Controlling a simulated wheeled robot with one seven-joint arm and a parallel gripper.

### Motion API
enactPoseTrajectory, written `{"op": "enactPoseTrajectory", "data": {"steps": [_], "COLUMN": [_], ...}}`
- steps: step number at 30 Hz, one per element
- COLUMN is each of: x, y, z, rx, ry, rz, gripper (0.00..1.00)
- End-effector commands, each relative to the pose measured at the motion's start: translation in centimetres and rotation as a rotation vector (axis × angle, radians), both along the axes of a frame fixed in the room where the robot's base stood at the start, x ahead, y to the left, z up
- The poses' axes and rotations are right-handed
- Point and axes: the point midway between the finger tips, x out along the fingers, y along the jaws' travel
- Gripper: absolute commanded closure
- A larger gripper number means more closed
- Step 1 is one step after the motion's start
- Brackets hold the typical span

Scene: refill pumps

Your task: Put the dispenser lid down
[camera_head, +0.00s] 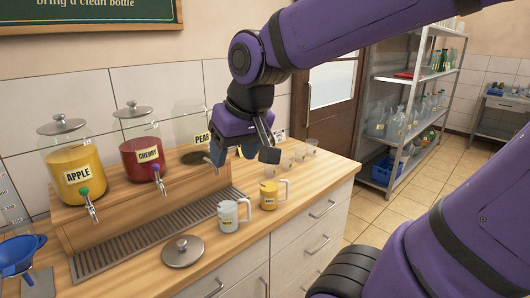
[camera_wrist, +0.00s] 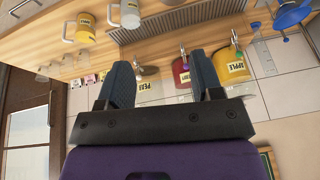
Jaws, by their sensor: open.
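The dispenser lid (camera_head: 182,251), a grey metal disc with a round knob, lies knob-up on the wooden counter in front of the drip tray. The PEAR dispenser (camera_head: 190,118) is clear, looks empty and has no lid on top. My gripper (camera_head: 243,150) is open and empty, in the air at the right of the PEAR dispenser, well above and apart from the lid. In the wrist view its two fingers (camera_wrist: 163,75) are spread with nothing held between them. The fingers partly hide the dispensers there.
The APPLE dispenser (camera_head: 75,165) and CHERRY dispenser (camera_head: 140,145) stand lidded on the wooden stand. A grey mug (camera_head: 229,214) and a yellow mug (camera_head: 268,196) are right of the lid. A blue funnel (camera_head: 20,252) is at far left. Small cups (camera_head: 300,153) stand behind.

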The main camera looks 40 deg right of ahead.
Motion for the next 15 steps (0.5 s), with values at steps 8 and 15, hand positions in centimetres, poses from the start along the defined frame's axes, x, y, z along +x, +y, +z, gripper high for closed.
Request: {"op": "enactPoseTrajectory", "data": {"steps": [8, 15], "x": [-6.1, -7.6], "y": [-0.8, -0.8], "z": [1.8, 1.9], "rx": [-0.063, -0.083], "ry": [-0.07, -0.082], "rz": [0.054, 0.069], "gripper": [0.4, 0.4]}}
